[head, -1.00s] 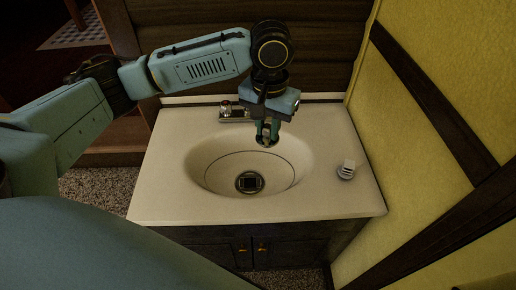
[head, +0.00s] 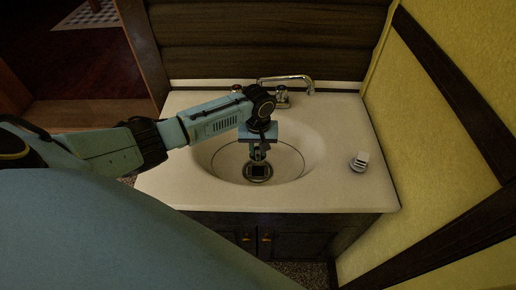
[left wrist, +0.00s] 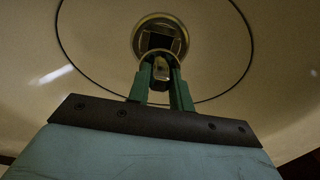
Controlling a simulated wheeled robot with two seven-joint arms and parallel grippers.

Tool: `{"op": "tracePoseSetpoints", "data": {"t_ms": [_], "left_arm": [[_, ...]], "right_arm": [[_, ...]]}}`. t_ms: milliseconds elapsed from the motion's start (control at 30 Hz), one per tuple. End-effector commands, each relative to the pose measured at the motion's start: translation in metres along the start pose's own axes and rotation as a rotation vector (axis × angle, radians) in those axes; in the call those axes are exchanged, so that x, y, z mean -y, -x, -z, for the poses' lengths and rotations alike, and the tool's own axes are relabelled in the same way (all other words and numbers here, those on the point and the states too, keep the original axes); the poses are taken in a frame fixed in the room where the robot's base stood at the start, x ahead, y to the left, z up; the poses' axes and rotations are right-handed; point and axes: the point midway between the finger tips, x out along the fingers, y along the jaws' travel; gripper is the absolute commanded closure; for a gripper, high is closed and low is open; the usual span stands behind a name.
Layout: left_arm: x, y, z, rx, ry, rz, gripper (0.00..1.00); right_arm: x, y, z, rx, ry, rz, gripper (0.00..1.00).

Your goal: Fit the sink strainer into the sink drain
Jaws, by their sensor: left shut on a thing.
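The sink drain (head: 258,179) is a round metal ring with a dark square middle, at the bottom of the cream sink basin. It also shows in the left wrist view (left wrist: 141,40), straight ahead of the fingertips. My left gripper (head: 259,157) points down into the basin, just above and behind the drain. Its green fingers are shut on a small metallic piece, which I take to be the sink strainer (left wrist: 165,70). The fingers hide much of it. I cannot tell whether it touches the drain. My right gripper is not in view.
A chrome faucet (head: 288,80) stands behind the basin, close to my left arm. A small white and grey object (head: 359,161) stands on the counter (head: 350,190) to the right. A yellow wall (head: 455,110) bounds the right side.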

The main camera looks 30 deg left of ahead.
Motion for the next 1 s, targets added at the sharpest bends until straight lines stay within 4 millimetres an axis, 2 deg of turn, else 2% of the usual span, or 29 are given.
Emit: {"op": "tracePoseSetpoints", "data": {"t_ms": [167, 400, 1000], "left_arm": [[0.0, 0.001, 0.0, 0.001, -0.001, 0.0, 1.0], [-0.001, 0.002, -0.003, 0.004, 0.0, 0.001, 1.0], [0.0, -0.038, -0.002, 0.002, 0.001, 0.001, 1.0]], "right_arm": [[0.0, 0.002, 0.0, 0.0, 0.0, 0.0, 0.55], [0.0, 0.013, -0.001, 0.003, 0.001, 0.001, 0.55], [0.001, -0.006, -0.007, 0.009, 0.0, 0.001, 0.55]]}}
